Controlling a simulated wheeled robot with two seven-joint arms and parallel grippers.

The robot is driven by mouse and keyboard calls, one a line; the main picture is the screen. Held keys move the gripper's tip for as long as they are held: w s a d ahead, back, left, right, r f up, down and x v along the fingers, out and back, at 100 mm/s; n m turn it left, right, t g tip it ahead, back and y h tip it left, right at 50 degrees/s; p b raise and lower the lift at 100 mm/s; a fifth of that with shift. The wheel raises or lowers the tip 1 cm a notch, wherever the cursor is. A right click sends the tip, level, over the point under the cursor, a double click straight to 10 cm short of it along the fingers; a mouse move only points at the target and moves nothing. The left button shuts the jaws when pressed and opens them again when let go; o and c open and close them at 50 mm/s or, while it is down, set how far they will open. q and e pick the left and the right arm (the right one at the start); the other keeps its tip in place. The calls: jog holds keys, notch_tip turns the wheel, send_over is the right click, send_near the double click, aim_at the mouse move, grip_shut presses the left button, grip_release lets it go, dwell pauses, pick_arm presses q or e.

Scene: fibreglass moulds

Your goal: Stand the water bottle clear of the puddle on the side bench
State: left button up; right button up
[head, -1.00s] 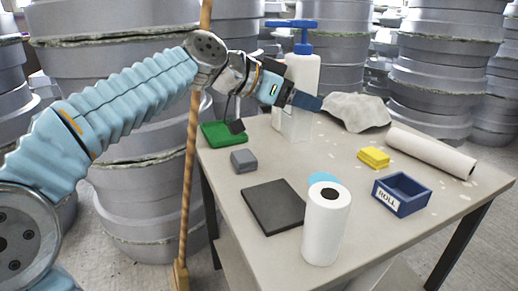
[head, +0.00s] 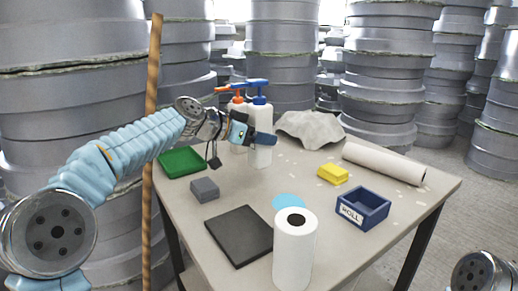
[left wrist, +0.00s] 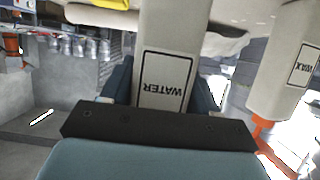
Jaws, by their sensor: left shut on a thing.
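The white water bottle (head: 261,150) has a blue pump top and stands upright at the back of the side bench (head: 330,215). My left gripper (head: 262,139) is shut on its body from the left. In the left wrist view the bottle (left wrist: 170,50), with its WATER label, sits between my two dark fingers. I cannot tell whether its base touches the bench. A light blue round patch (head: 288,202), looking like the puddle, lies nearer the front, apart from the bottle and partly behind the paper roll. My right gripper is out of view.
The orange-topped WAX bottle (left wrist: 282,72) is close beside the water bottle. Around are a green tray (head: 183,162), grey block (head: 205,189), black plate (head: 240,236), paper roll (head: 294,252), yellow block (head: 332,173), blue ROLL box (head: 375,211), grey cloth (head: 308,128) and long roll (head: 385,163).

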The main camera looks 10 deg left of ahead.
pick_arm(q)
jog(key=shift+w+f, duration=0.15)
jog(key=shift+w+a+f+b, duration=0.1)
jog(key=shift+w+f+b, duration=0.1)
jog(key=shift+f, duration=0.8)
jog(key=shift+w+a+f+b, duration=0.1)
jog(key=shift+w+f+b, duration=0.05)
jog(key=shift+f, duration=0.8)
jog(key=shift+f, duration=0.2)
jog(key=o, duration=1.2)
jog(key=shift+r, duration=0.1)
jog(key=shift+r, duration=0.25)
jog(key=b+v, duration=0.2)
jog(key=v, duration=1)
jog(key=shift+f, duration=0.25)
